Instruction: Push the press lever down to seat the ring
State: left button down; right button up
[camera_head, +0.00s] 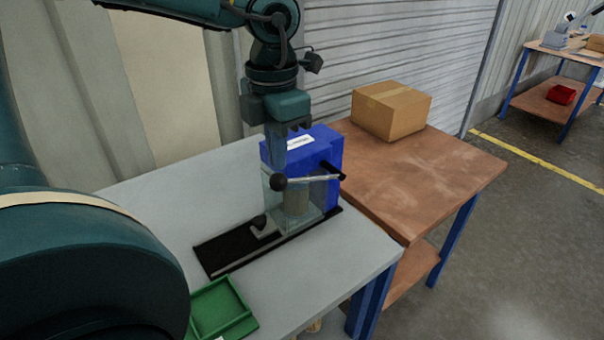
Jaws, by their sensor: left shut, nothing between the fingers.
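The press has a blue body (325,155) with a white label and stands at the back right of the grey table. Its lever (310,179) is a silver bar with a black ball knob (278,182) at its left end; the bar lies nearly level. Below the bar, a pale cylinder (296,198) stands inside a clear housing. The ring cannot be told apart there. My left gripper (275,168) is shut and empty, pointing down just above the ball knob; whether it touches the knob cannot be told. My right gripper is not in view.
The press stands by a black base strip (220,250) with a second black knob (259,222). A green tray (222,310) sits at the front of the grey table (330,275). A cardboard box (391,110) stands on the brown workbench (440,170) to the right.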

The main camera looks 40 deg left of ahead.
aim_at(278, 174)
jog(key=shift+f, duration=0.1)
